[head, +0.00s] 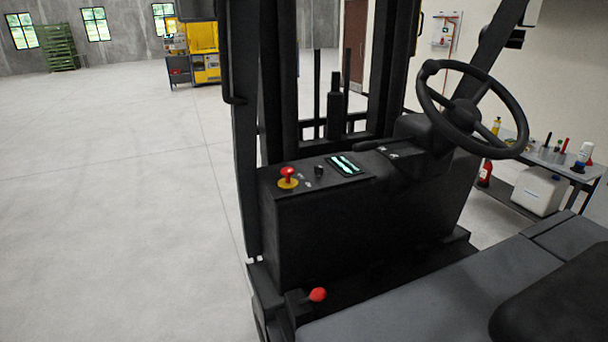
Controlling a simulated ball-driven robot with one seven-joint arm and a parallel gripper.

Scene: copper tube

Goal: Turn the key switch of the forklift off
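The forklift (350,235) fills the middle and right of the head view, seen from beside its grey seat. Its dark console (325,225) faces me. A small dark knob, which looks like the key switch (319,171), stands on the console top between a red emergency button (288,174) on a yellow base and a lit display (345,165). The knob is too small to tell its turn position. My gripper is not in view, and nothing touches the knob.
A black steering wheel (472,110) stands right of the console. A red-knobbed lever (317,294) sits low in front, beside the grey seat (440,300). A black upright post (243,130) rises left of the console. Open grey floor (110,200) lies left. A work table (560,160) stands right.

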